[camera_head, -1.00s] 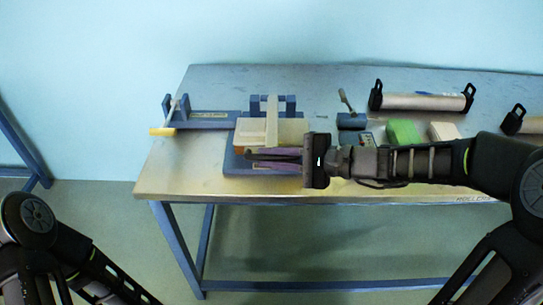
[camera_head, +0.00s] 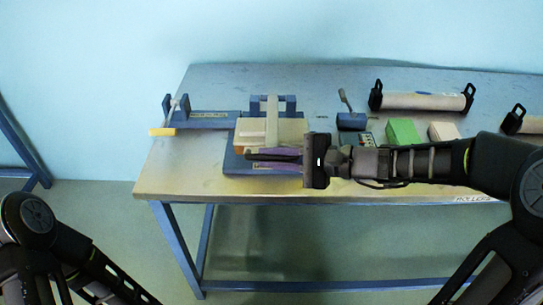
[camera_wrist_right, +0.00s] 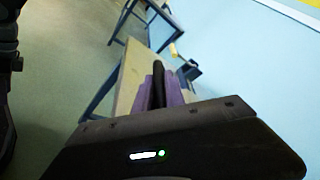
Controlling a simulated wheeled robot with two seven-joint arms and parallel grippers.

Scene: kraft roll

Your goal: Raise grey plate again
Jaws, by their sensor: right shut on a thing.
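The pale grey plate (camera_head: 290,130) lies in the blue fixture (camera_head: 230,163) at the left of the table, with an orange-brown edge showing below it at the front left. An upright pale strip (camera_head: 272,115) crosses it, in front of a blue bracket.
A blue arm with a yellow-ended lever (camera_head: 162,131) stands left of the fixture. Right of it are a blue lever block (camera_head: 351,121), a green block (camera_head: 404,132), a pale block (camera_head: 443,131) and a roller with black ends (camera_head: 423,101). The table's front edge is close below the gripper.

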